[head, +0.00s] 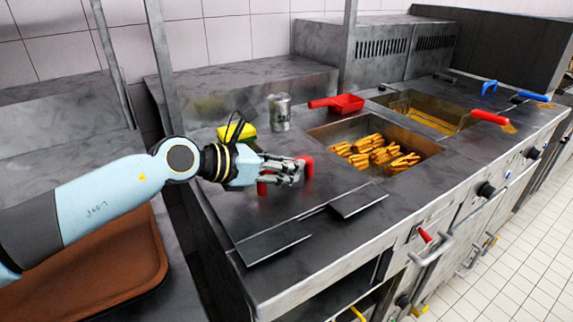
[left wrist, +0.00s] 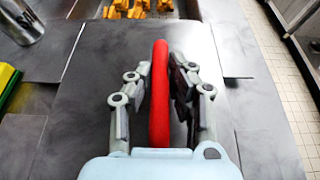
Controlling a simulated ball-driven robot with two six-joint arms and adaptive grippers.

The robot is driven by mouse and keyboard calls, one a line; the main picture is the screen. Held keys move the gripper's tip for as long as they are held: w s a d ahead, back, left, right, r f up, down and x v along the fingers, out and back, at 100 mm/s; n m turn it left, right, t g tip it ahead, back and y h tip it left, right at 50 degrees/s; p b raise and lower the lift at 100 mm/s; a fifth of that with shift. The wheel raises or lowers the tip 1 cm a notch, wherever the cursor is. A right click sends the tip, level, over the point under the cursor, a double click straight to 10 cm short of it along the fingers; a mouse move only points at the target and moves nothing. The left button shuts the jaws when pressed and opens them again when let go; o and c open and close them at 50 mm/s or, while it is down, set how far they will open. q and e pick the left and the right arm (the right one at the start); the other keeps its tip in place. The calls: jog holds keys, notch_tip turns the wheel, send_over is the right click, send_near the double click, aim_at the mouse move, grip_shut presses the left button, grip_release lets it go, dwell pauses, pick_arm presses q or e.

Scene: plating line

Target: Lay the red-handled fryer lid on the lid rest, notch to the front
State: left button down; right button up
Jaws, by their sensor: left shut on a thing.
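My left gripper (head: 290,170) is shut on the upright red handle (head: 307,166) of the fryer lid. In the left wrist view the red handle (left wrist: 159,95) stands between the fingers (left wrist: 160,88). The lid (left wrist: 105,65) is a dark grey flat plate below the handle. Its outline blends with the grey counter in the head view. Two thin dark plates (head: 272,243) (head: 358,200) lie toward the counter's front with a gap between them; I cannot tell whether they belong to the lid or the lid rest. The notch is not clear. My right gripper is not in view.
A fryer well (head: 432,148) with fries lies right of the gripper. A red scoop (head: 338,103), a metal can (head: 279,112) and a yellow-green sponge (head: 238,132) stand behind. A brown tray (head: 95,275) is at lower left. A red-handled basket (head: 490,117) is farther right.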

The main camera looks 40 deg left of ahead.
pick_arm(q)
jog(key=c, duration=1.2)
grip_release()
jog(key=shift+o, duration=0.2)
jog(key=v, duration=0.6)
jog(key=shift+s+f, duration=0.1)
jog(key=shift+s+a+r, duration=0.2)
jog(key=shift+s+r, duration=0.15)
jog(key=shift+s, duration=0.2)
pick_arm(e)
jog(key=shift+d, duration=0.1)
